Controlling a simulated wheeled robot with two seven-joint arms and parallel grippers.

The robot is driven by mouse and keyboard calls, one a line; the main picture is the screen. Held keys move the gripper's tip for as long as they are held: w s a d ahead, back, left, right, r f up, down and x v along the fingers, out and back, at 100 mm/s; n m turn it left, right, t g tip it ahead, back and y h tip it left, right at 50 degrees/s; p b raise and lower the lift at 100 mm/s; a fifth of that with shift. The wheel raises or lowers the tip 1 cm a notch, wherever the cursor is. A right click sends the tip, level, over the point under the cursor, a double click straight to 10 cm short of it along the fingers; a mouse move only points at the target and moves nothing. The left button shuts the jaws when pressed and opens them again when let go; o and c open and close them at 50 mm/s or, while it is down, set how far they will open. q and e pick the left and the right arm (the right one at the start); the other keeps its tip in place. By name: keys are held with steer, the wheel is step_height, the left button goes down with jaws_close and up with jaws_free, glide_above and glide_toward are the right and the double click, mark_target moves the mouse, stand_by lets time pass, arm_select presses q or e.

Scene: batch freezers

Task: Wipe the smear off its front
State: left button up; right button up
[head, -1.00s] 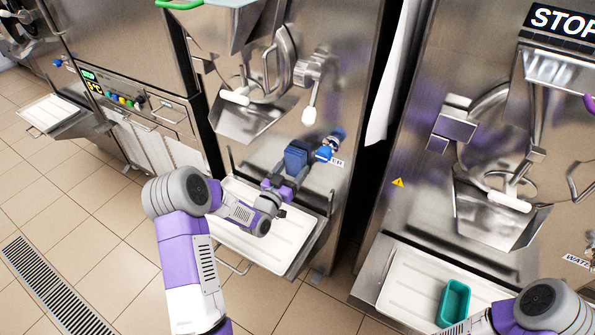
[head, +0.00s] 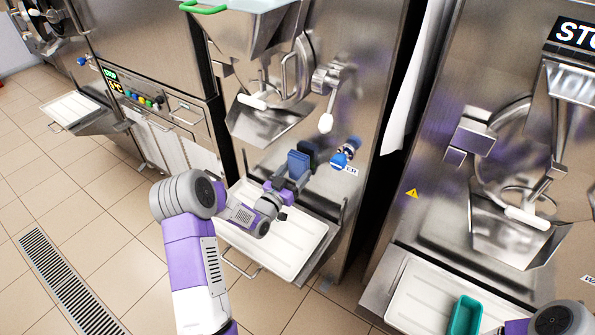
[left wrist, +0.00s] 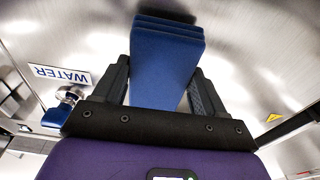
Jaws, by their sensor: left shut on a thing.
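The middle freezer's steel front (head: 372,120) faces me, with a spout and a white-tipped handle above my gripper. My left gripper (head: 291,181) is shut on a blue pad (head: 298,163), held upright close to that front. A dark blue patch beside the pad looks like its reflection. In the left wrist view the pad (left wrist: 165,62) stands between both fingers, its layered far edge near the steel. I cannot tell whether it touches. No smear can be made out; the pad may hide part of the panel. My right gripper is out of view.
A blue-handled water valve (head: 343,157) sticks out just right of the pad. A white drip tray (head: 285,245) lies below my left gripper. The right freezer's tray (head: 420,295) holds a teal container (head: 465,316). Another freezer (head: 140,60) stands at left.

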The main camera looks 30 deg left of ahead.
arm_select(q)
steer(key=shift+s+a, duration=0.1)
steer(key=shift+s, duration=2.3)
steer(key=shift+s, duration=0.1)
steer(key=s, duration=0.2)
steer(key=shift+s+a, duration=0.15)
steer(key=shift+s, duration=0.25)
steer(key=shift+w, duration=0.1)
steer(key=shift+w+d+r, duration=0.1)
steer(key=shift+w+r, duration=0.2)
steer(key=shift+w, duration=0.8)
steer(key=shift+w+d+r, duration=0.1)
steer(key=shift+w+r, duration=0.15)
steer(key=shift+w, duration=0.9)
steer(key=shift+w+d+r, duration=0.1)
steer(key=shift+w+r, duration=0.2)
steer(key=shift+w, duration=0.8)
steer(key=shift+w, duration=1.05)
steer(key=shift+d, duration=0.1)
